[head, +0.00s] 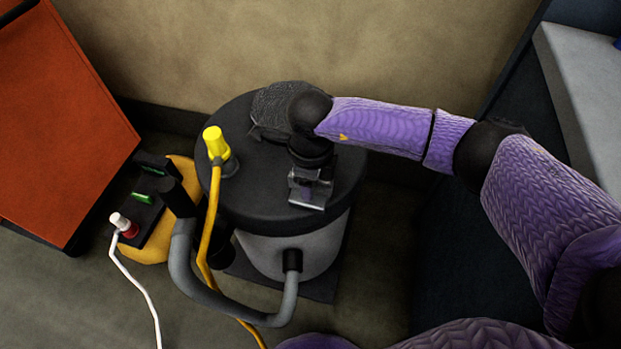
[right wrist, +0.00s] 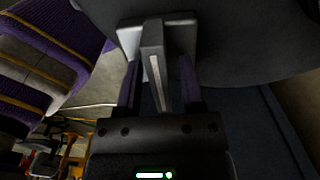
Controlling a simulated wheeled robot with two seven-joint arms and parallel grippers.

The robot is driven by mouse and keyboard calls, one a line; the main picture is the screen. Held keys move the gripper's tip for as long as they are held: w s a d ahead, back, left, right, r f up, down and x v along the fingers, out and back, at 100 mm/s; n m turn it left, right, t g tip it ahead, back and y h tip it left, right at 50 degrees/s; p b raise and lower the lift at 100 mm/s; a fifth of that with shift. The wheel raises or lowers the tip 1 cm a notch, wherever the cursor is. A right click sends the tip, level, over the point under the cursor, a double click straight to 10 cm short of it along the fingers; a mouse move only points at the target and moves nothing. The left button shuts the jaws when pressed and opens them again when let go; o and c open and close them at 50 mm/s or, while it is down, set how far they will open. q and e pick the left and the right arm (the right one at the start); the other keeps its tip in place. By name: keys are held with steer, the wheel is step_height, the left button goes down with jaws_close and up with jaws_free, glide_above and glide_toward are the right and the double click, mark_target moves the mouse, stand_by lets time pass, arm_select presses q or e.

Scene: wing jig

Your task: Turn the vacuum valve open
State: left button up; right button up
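The vacuum (head: 245,190) is a drum with a round black lid and a pale grey body, standing on the floor. A pale metallic block with a bar-like handle, which looks like the valve (head: 308,190), sits near the lid's right front edge. My right gripper (head: 310,172) reaches down to it from the right, and its fingers are mostly hidden in the head view. In the right wrist view, the grey handle (right wrist: 154,55) stands between my two fingers (right wrist: 158,85), with a narrow gap on each side. My left gripper is not in view.
A yellow plug (head: 214,143) with a yellow cable stands on the lid. A grey hose (head: 190,275) curves in front of the drum. A yellow box (head: 153,245) with a white-cabled plug is on the left, beside an orange panel (head: 60,130). A wall is close behind.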

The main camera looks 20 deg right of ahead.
jaws_close()
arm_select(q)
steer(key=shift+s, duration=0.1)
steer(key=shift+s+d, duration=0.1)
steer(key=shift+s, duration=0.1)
